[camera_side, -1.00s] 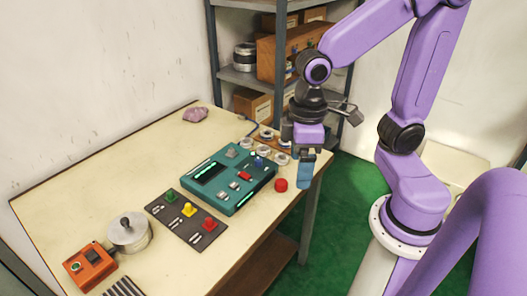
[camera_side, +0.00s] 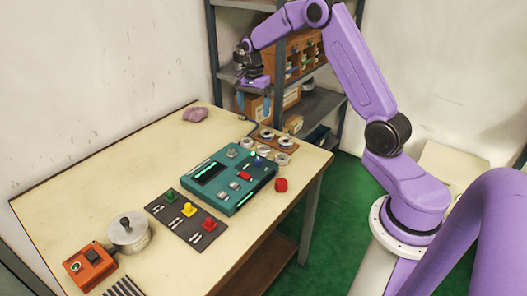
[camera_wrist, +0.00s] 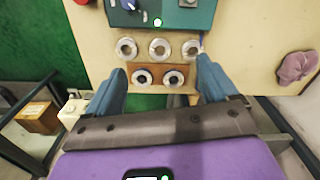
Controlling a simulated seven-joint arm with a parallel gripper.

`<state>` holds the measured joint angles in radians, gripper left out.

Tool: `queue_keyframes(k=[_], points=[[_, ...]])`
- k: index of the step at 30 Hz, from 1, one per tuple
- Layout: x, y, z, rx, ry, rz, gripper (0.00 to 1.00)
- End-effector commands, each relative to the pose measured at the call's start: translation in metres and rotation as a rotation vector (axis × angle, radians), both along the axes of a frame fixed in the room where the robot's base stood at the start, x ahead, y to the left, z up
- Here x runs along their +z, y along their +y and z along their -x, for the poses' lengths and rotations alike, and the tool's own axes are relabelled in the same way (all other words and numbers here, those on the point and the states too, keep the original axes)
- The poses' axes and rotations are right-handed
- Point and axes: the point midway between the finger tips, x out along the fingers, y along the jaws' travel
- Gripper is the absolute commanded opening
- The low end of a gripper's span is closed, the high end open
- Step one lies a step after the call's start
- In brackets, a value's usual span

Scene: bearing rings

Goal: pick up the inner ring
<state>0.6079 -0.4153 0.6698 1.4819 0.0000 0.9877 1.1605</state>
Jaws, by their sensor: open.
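Three pale metal rings lie in a row on the table; the wrist view shows a left ring (camera_wrist: 126,48), a middle ring (camera_wrist: 159,48) and a right ring (camera_wrist: 191,49). Two more rings, a left one (camera_wrist: 142,77) and a right one (camera_wrist: 173,78), sit on a brown board (camera_wrist: 159,68), with dark centres. I cannot tell which is the inner ring. In the side view the loose rings (camera_side: 264,150) lie beside the board (camera_side: 277,146). My gripper (camera_side: 253,113) is open and empty, above the table's back edge; its blue fingers (camera_wrist: 160,65) straddle the board in the wrist view.
A teal control box (camera_side: 228,178) stands just in front of the rings, with a red knob (camera_side: 281,185) beside it. A pink lump (camera_side: 195,114) lies at the back left. Shelves (camera_side: 312,106) with boxes stand behind the table.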

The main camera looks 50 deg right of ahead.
Motion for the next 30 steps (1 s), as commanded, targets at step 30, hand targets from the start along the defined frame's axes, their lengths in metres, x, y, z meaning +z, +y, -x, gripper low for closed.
queue_keyframes(k=[30], points=[[-0.135, -0.061, -0.005, -0.257, 0.004, -0.001, 0.87]])
